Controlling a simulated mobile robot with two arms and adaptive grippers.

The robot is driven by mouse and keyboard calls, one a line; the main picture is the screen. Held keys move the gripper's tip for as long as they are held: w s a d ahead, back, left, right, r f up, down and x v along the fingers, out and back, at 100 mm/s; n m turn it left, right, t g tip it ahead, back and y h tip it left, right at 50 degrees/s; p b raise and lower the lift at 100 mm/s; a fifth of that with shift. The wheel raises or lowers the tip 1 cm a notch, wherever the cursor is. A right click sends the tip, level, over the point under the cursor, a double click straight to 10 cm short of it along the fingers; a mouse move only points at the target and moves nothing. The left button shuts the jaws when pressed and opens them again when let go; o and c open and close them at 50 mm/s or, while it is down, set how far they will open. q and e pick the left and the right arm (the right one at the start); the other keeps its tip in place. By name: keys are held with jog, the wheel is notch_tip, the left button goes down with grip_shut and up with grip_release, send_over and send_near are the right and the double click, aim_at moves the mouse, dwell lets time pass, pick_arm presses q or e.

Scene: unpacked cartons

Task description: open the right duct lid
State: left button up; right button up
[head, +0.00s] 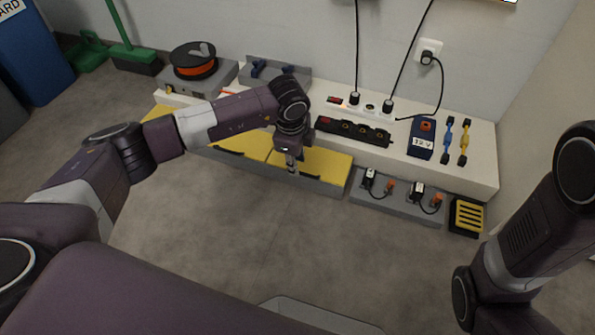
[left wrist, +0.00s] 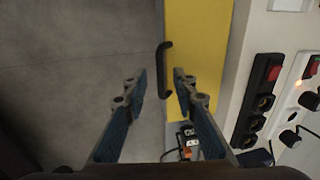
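The right duct lid (head: 328,163) is a yellow panel on the low grey duct in front of the white bench. It looks shut. In the left wrist view the yellow lid (left wrist: 196,35) has a dark bar handle (left wrist: 164,68) along its edge. My left gripper (head: 291,165) is over the lid's front edge and hides part of it in the head view. In the left wrist view the gripper (left wrist: 160,80) is open, with one finger on each side of the handle. I cannot tell whether either finger touches it. My right gripper is out of view; only its arm shows.
The white bench (head: 470,172) behind the lid carries a black power strip (head: 352,131), a blue 12 V box (head: 421,140) and an orange cable reel (head: 194,62). Plugs and a yellow-black box (head: 467,216) stand right of the duct. The floor (head: 250,225) in front is clear.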

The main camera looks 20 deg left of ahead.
pick_arm(q)
jog(key=f+b, duration=0.2)
jog(key=f, duration=0.1)
jog(key=shift+w+f, duration=0.3)
jog(key=shift+w, duration=0.05)
grip_shut()
